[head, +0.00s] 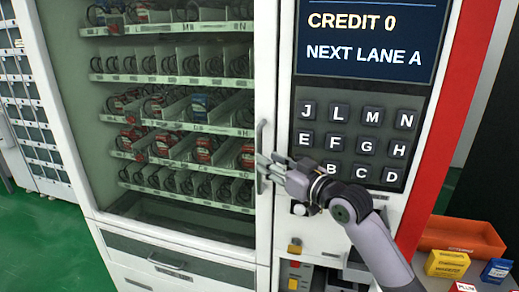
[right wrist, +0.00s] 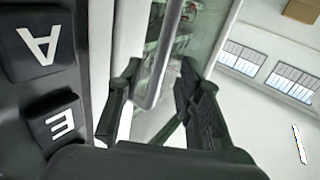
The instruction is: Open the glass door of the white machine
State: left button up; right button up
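The white machine has a glass door (head: 170,110) in a white frame, and it looks closed. A vertical grey handle (head: 261,135) sits on the door's right frame. My right gripper (head: 263,168) is at the lower part of this handle, coming in from the right. In the right wrist view my right gripper (right wrist: 155,100) is open, with the handle (right wrist: 160,55) between its two fingers. A gap shows between the handle and each finger. My left gripper is not in view.
Right of the door are a screen (head: 365,35) and a keypad (head: 350,140), close beside my right arm. An orange tray (head: 460,237), a yellow box (head: 447,264) and a blue box (head: 496,271) are at the lower right. Green floor (head: 40,235) is free at the lower left.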

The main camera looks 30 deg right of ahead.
jog(key=w, duration=0.3)
jog(key=w+p, duration=0.1)
jog(key=shift+w+a, duration=0.25)
jog(key=shift+w, duration=0.15)
grip_shut()
dwell(0.5)
